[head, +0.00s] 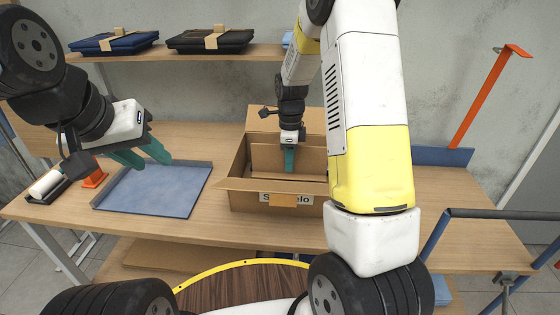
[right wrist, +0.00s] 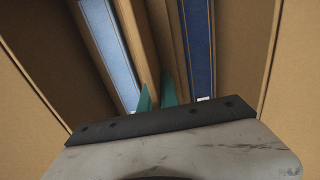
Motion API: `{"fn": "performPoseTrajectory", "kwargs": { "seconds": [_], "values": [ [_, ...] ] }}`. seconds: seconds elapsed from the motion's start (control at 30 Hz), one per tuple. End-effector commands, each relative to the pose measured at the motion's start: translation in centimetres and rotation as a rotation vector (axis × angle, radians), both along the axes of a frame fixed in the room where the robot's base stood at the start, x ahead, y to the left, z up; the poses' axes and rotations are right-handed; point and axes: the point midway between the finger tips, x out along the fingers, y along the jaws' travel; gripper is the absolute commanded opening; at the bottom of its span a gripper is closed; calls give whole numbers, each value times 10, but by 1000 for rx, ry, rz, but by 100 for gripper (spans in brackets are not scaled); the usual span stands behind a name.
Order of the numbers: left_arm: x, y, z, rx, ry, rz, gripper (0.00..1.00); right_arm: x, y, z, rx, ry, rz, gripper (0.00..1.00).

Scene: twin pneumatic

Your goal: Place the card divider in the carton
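The open cardboard carton (head: 238,171) stands on the table in the middle of the head view. My right gripper (head: 289,170) reaches down into it, fingers pointing down. The brown card divider (head: 265,158) stands upright inside the carton. In the right wrist view the teal fingers (right wrist: 157,98) are close together, with the divider (right wrist: 158,45) between them. A blue item lies on each side, the left one (right wrist: 108,45) and the right one (right wrist: 198,45). The divider's lower edge is hidden.
The blue tray (head: 150,194) is empty. An orange stand (head: 95,178) and a white roll (head: 47,182) sit at the table's left end. Folded dark clothes (head: 113,42) lie on the shelf behind. An orange post (head: 482,100) rises at the right. The table right of the carton is clear.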

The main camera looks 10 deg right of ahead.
Motion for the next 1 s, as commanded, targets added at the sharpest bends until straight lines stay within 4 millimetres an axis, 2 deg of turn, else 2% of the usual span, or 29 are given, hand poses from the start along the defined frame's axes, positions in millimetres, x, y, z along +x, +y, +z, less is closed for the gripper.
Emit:
{"fn": "performPoseTrajectory", "kwargs": {
  "seconds": [0.33,0.7,0.73,0.8,1.0],
  "values": [
    [0,0,0,0,0,0,36,-1,0,-39,1,3,-1,0],
    [0,0,0,0,0,0,36,0,0,-43,0,0,-1,0],
    [0,0,0,0,0,0,36,0,0,-43,1,0,-1,11],
    [0,0,0,0,0,0,36,0,0,-43,1,0,-1,25],
    [0,0,0,0,0,0,36,0,0,-43,1,0,0,27]
  ]
}}
